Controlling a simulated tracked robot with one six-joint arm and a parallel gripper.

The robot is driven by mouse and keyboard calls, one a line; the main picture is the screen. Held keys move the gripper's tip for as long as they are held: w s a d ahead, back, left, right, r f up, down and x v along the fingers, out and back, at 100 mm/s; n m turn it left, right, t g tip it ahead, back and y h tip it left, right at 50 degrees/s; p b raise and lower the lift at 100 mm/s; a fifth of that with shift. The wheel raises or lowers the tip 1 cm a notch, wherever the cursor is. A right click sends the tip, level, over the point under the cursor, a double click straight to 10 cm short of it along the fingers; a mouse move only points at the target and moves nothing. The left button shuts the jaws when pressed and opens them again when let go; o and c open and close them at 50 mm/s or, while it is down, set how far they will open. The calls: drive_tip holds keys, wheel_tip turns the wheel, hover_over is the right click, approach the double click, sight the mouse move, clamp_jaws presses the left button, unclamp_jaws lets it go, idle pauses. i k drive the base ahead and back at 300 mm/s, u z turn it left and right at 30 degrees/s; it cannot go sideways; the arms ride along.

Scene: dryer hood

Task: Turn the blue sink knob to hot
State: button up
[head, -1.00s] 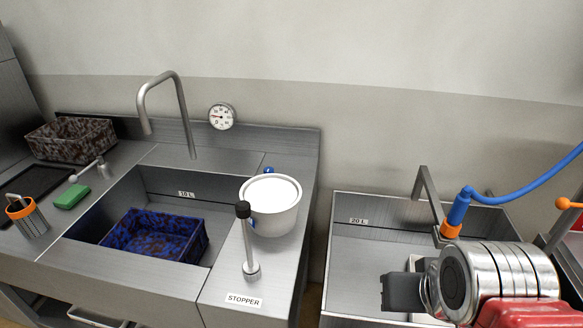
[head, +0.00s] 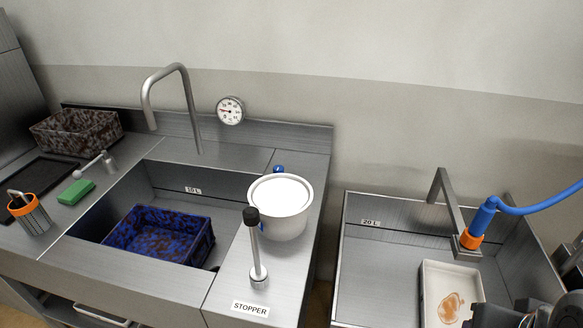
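A small blue knob (head: 278,169) shows in the head view at the back of the counter, right of the left sink. The white pot stands in front of it and hides part of it, so its setting cannot be read. A second bit of blue (head: 262,227) shows at the pot's left side, mostly hidden. A dark part of my gripper (head: 498,316) is in the bottom right corner, cut off by the frame. It is over the right sink's side, far from the knob. Its fingers cannot be made out.
The white pot (head: 280,207) and the upright stopper lever (head: 257,255) stand on the counter before the knob. The tap (head: 188,110) rises behind the left sink, which holds a blue basket (head: 157,238). A blue hose (head: 530,208) hangs over the right sink (head: 385,260).

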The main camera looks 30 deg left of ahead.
sight(278, 169)
drive_tip(key=z, duration=0.05)
drive_tip(key=k, duration=1.65)
drive_tip(key=u, duration=0.85)
drive_tip(key=i, duration=1.5)
drive_tip(key=u, duration=0.05)
